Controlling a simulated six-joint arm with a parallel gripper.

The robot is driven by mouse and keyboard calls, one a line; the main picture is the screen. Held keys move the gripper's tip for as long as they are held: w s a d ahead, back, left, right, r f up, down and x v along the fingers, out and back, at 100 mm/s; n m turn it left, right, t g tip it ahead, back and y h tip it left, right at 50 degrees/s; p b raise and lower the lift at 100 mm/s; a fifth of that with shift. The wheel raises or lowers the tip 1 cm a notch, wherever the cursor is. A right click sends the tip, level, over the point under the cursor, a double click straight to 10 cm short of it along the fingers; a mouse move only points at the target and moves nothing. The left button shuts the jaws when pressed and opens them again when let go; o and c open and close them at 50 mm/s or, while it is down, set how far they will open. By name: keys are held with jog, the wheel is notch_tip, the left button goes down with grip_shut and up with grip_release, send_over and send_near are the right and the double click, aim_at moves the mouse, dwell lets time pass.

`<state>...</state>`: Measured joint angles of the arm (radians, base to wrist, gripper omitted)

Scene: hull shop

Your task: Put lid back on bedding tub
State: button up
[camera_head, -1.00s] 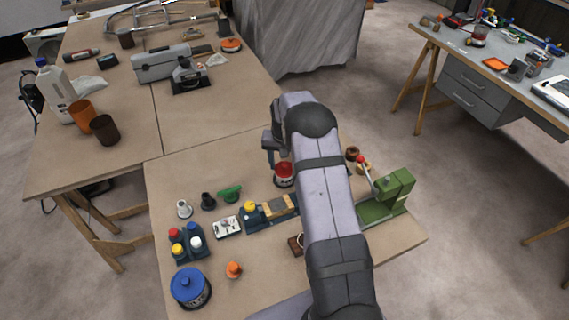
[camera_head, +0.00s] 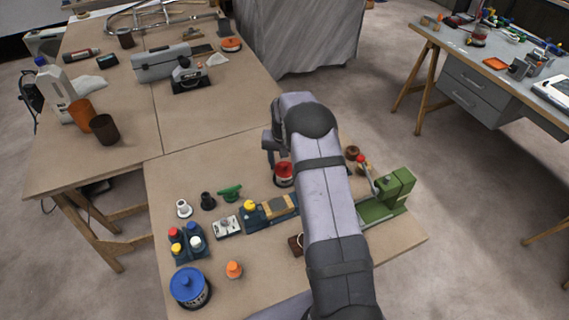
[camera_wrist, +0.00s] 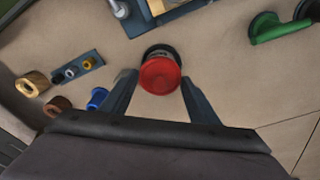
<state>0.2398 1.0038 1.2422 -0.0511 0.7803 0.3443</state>
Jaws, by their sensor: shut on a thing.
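The bedding tub (camera_head: 284,182) is a short dark tub with a pale label band, standing on the near bench just left of my arm. Its round red lid (camera_wrist: 160,76) is between my fingertips in the wrist view, over the tub, whose dark rim (camera_wrist: 162,48) shows past the lid's far side. My gripper (camera_wrist: 159,82) is shut on the lid. In the head view the red lid (camera_head: 284,167) appears at the top of the tub, and my arm partly hides the gripper. I cannot tell whether lid and tub touch.
A blue-lidded tub (camera_head: 190,286), an orange knobbed piece (camera_head: 234,269) and a bottle rack (camera_head: 187,244) stand to the left. A blue vise-like block with wood (camera_head: 268,208) is close in front of the tub. A green lever press (camera_head: 388,196) stands right.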

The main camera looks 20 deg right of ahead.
dwell(0.8)
jog(key=o, duration=1.6)
jog(key=shift+r, duration=0.15)
jog(key=shift+r+p, duration=2.15)
jog(key=shift+r, duration=1.25)
grip_shut()
jog(key=shift+f+b, duration=1.7)
jog(key=shift+f, duration=0.9)
